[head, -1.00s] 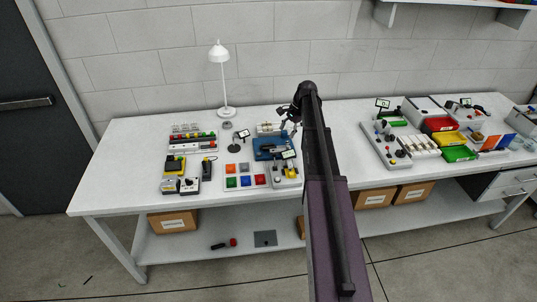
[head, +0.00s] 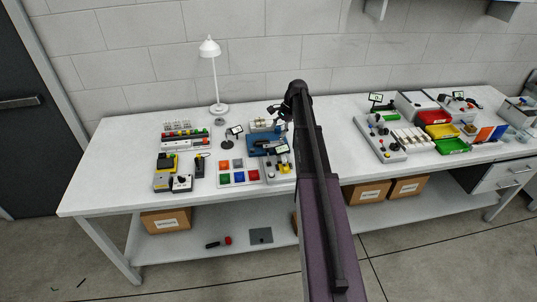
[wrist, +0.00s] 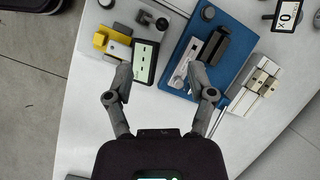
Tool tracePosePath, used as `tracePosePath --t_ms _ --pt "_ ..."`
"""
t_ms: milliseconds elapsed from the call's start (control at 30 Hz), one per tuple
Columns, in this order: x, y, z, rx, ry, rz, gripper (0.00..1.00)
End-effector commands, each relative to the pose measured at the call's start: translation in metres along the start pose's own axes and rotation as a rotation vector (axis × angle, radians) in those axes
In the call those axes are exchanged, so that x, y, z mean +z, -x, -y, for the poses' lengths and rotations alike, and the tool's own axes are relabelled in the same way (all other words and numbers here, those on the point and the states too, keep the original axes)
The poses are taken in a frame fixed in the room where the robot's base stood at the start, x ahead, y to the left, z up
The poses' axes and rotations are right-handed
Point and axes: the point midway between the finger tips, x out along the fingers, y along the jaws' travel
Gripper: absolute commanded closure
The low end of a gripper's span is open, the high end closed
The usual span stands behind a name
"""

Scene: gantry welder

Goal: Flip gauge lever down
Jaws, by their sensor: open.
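A blue board (wrist: 222,60) is at upper right of centre in the wrist view; in the head view the blue board (head: 257,145) lies mid-bench. It carries a dark block (wrist: 213,45) and a pale metal bar; I cannot tell for certain which part is the gauge lever. A small tilted display (wrist: 144,61) stands to the board's left, beside a yellow-and-grey fixture (wrist: 113,42). My gripper (wrist: 160,72) is open and empty, its fingers spread above these. The right finger overlaps the board in the picture; contact cannot be told. In the head view my gripper (head: 280,108) is above the bench's back half.
A second display (wrist: 287,12) and a slotted metal block (wrist: 256,86) are near the board's right side. Colored buttons (head: 238,172) sit left of the fixture. A white lamp (head: 217,75) stands behind. The bench's front strip is clear.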

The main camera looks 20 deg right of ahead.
Motion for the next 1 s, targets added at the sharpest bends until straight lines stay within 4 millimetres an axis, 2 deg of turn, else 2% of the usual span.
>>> tracePosePath --t_ms 33,1000 --pt "-0.001 -0.009 -0.001 0.0 0.0 0.0 0.3" --pt "-0.003 -0.087 -0.001 -0.001 -0.001 0.0 0.3"
